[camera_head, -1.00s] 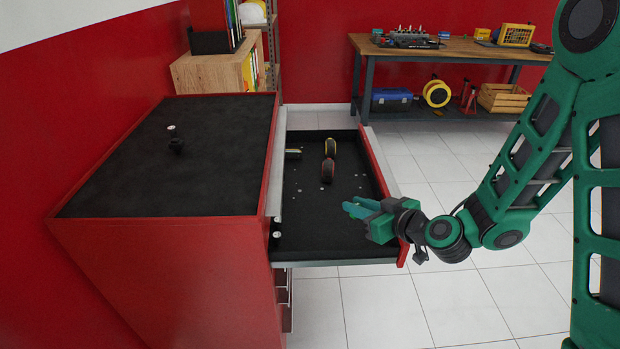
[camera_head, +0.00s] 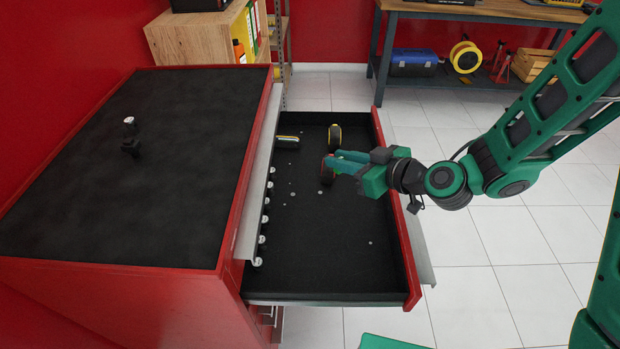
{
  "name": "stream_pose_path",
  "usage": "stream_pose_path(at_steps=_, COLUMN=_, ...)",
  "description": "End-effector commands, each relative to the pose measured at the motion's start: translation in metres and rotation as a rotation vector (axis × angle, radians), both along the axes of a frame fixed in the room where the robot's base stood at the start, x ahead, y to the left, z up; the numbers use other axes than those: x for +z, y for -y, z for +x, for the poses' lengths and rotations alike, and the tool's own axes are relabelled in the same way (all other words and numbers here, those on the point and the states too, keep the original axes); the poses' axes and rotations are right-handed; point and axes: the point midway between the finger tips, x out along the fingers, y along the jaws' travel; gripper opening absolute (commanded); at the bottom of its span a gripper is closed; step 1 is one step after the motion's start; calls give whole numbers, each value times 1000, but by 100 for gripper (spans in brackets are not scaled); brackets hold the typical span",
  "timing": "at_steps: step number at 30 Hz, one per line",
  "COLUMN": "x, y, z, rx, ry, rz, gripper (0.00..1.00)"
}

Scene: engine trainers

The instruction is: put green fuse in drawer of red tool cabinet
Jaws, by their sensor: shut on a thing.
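The drawer (camera_head: 318,262) of the red tool cabinet (camera_head: 130,290) is pulled out, with a black inside. My gripper (camera_head: 334,162) reaches into it from the right. Its fingers are shut on a short dark cylinder with a red rim (camera_head: 326,176), partly hidden by the fingers. A dark cylinder with a yellow rim (camera_head: 335,135) stands on edge just behind. Another dark cylinder, with thin green and yellow bands (camera_head: 289,142), lies at the drawer's back left; I cannot tell whether it is the green fuse.
Small silvery bits lie on the drawer floor and along its left side. A small black and white object (camera_head: 130,135) stands on the cabinet top. The drawer's front half is mostly clear.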

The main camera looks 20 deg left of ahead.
Motion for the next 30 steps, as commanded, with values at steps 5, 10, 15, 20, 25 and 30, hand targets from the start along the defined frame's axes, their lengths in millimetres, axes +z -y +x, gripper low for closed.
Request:
stream_pose_path(at_steps=5, x=-18, y=-30, z=4, rx=8, ry=-3, rz=-1, gripper=0)
stream_pose_path(at_steps=10, x=-39, y=-62, z=12, rx=5, ry=-2, rz=-1, gripper=0)
stream_pose_path(at_steps=15, x=-56, y=-90, z=20, rx=2, ry=-1, rz=0, gripper=0)
stream_pose_path(at_steps=20, x=-66, y=-103, z=26, rx=-4, ry=-1, rz=0, gripper=0)
stream_pose_path(at_steps=25, x=-75, y=-105, z=27, rx=-5, ry=-3, rz=-1, gripper=0)
stream_pose_path(at_steps=30, x=-97, y=-105, z=27, rx=-6, ry=-4, rz=-1, gripper=0)
